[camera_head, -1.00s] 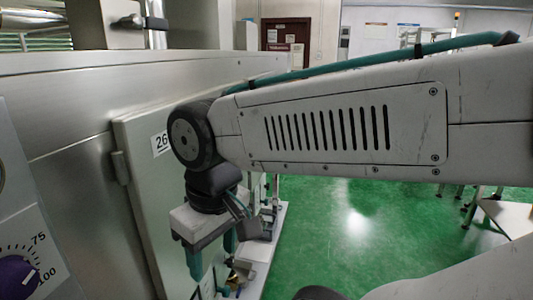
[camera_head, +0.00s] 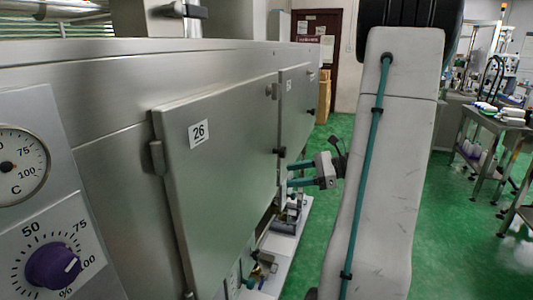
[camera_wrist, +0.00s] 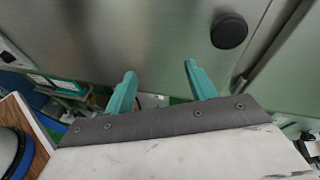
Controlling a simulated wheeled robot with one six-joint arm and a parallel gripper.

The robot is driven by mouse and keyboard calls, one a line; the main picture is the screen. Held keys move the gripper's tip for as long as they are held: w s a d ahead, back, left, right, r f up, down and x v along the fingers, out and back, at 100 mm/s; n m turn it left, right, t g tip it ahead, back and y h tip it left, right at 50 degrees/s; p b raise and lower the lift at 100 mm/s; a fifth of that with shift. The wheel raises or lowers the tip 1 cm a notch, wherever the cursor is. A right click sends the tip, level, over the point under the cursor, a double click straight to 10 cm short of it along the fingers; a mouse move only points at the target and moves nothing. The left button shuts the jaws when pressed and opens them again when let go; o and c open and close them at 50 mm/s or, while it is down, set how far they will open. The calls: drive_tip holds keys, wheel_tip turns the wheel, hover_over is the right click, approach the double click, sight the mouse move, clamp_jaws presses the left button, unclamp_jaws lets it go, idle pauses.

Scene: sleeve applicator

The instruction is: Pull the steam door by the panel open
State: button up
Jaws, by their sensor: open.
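The steam door by the panel (camera_head: 225,165) is a metal door marked 26, with a hinge on its left edge. It looks shut in its frame. A small black knob (camera_head: 280,151) sits near its right edge. My gripper (camera_head: 289,175) is open and empty, with teal fingers, in front of the door's right edge, just below the knob. In the wrist view, my two fingers (camera_wrist: 160,72) point at the metal face. A round black knob (camera_wrist: 229,30) lies ahead and right of them, not between them.
The control panel (camera_head: 20,220) with a gauge and a purple knob (camera_head: 53,267) is at the left. A second door (camera_head: 298,110) adjoins on the far side. A low white ledge (camera_head: 272,270) with fittings runs below. Green floor lies open to the right; a cart (camera_head: 490,140) stands beyond.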

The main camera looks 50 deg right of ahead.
sight(283, 152)
drive_tip(key=w+d+r+m+t+h, duration=0.1)
drive_tip(key=d+r+m+t+h, duration=0.2)
drive_tip(key=d, duration=0.4)
drive_tip(key=shift+m+t+y, duration=0.4)
drive_tip(key=shift+m+t, duration=0.3)
drive_tip(key=shift+m, duration=0.2)
drive_tip(key=shift+x, duration=4)
drive_tip(key=shift+a, duration=0.15)
drive_tip(key=shift+c, duration=0.4)
